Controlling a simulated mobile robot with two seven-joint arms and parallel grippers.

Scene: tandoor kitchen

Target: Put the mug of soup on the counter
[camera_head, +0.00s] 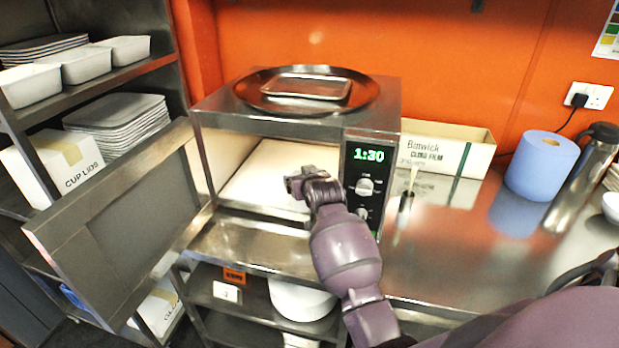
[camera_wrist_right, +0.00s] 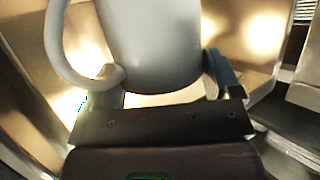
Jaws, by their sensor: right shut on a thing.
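A pale grey mug (camera_wrist_right: 150,45) fills the top of the right wrist view, its handle at the left. My right gripper (camera_wrist_right: 165,88) is shut on it, one finger on each side. In the head view the same gripper (camera_head: 308,180) is at the open front of the microwave (camera_head: 372,145); I cannot make out the mug there. The soup inside the mug is not visible. The steel counter (camera_head: 470,250) runs to the right of the microwave. My left gripper is not in view.
The microwave door (camera_head: 115,225) hangs open at the left. A tray (camera_head: 258,92) lies on top of the microwave. A cling film box (camera_head: 450,145), blue paper roll (camera_head: 541,165) and steel flask (camera_head: 585,175) stand along the back. The counter's front middle is clear.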

